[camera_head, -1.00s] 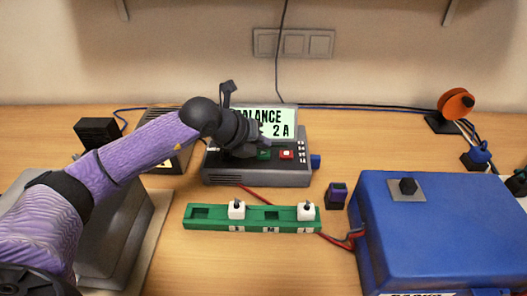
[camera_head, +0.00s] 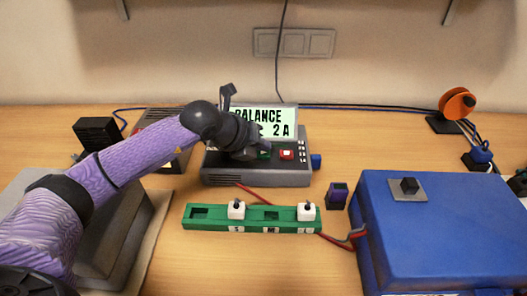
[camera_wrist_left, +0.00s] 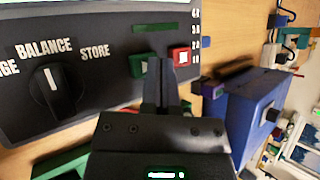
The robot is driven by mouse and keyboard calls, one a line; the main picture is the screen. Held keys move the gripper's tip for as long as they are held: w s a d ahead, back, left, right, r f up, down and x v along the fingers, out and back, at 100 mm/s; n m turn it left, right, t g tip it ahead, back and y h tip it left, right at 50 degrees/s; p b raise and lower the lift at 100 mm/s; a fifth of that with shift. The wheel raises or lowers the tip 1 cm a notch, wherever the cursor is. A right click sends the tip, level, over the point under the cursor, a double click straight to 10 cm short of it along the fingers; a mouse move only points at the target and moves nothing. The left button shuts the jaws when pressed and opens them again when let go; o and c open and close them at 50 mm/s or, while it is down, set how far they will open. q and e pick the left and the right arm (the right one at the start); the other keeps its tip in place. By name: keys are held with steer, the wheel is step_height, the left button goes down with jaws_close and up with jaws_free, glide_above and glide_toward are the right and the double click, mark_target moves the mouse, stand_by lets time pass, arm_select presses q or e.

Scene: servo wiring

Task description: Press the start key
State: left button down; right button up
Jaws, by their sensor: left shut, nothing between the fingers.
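The grey charger (camera_head: 255,178) stands at the middle back with a lit display (camera_head: 270,116) that reads BALANCE and 2 A. Its green key (camera_head: 265,154) sits left of the red key (camera_head: 287,154), and I take the green one to be the start key. My left gripper (camera_head: 257,146) is shut and empty, low over the panel beside the green key. In the left wrist view the shut fingertips (camera_wrist_left: 161,65) partly cover the green key (camera_wrist_left: 140,65). I cannot tell whether they touch it. The red key (camera_wrist_left: 181,56) is clear to the right.
A green rail (camera_head: 252,226) with white plugs lies in front of the charger. An orange spool (camera_head: 457,104) is at the back right. The charger's knob (camera_wrist_left: 54,92) points to BALANCE.

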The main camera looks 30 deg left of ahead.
mark_target(261, 155)
arm_select(q)
steer(key=shift+f, duration=0.35)
arm_select(e)
steer(key=shift+d+f, duration=0.2)
steer(key=shift+d, duration=0.15)
arm_select(q)
steer(key=shift+f+b, duration=0.15)
steer(key=shift+b, duration=0.2)
arm_select(e)
steer(key=shift+s+f, duration=0.1)
steer(key=shift+a, duration=0.3)
arm_select(q)
steer(key=shift+r+p, duration=0.6)
steer(key=shift+r, duration=0.35)
arm_select(e)
steer(key=shift+r, duration=0.75)
arm_select(q)
steer(key=shift+r+p, duration=0.55)
steer(key=shift+p, duration=0.1)
step_height(261, 155, up, 4)
steer(key=p, duration=0.3)
arm_select(e)
steer(key=r, duration=0.4)
steer(key=shift+w+d, duration=0.15)
steer(key=shift+w, duration=0.25)
